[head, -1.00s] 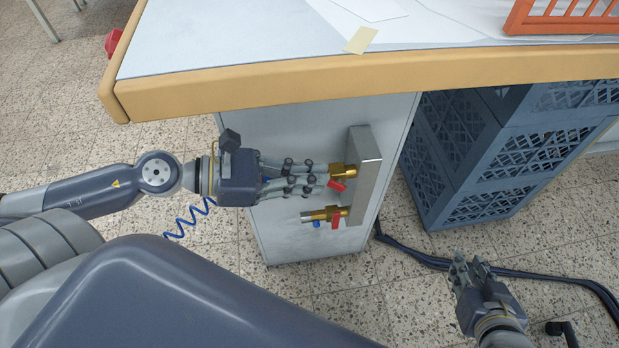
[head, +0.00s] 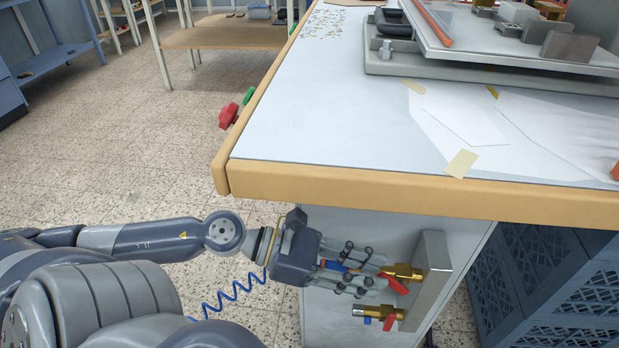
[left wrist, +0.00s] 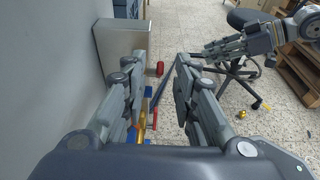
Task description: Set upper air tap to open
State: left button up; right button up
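The upper air tap (head: 405,271) is brass with a red lever (head: 396,286). It sticks out to the left from a grey metal block (head: 431,280) under the bench. My left gripper (head: 372,272) is at this tap, its fingers reaching along it towards the red lever. In the left wrist view, the fingers (left wrist: 158,95) stand apart with a gap between them. Contact with the tap cannot be told. The lower air tap (head: 374,312), brass with a red lever and a blue part, sits just below the hand. My right gripper (left wrist: 217,48) is small in the left wrist view.
The bench (head: 330,130) with its wooden edge overhangs the taps. Blue crates (head: 545,285) stand under it on the right. A coiled blue hose (head: 235,295) hangs below my left wrist. Papers (head: 470,115) and a machine (head: 500,60) are on top.

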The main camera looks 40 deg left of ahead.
pick_arm(q)
jog(key=v, duration=1)
jog(key=shift+s+a, duration=0.2)
jog(key=shift+a, duration=0.05)
jog(key=shift+r, duration=0.1)
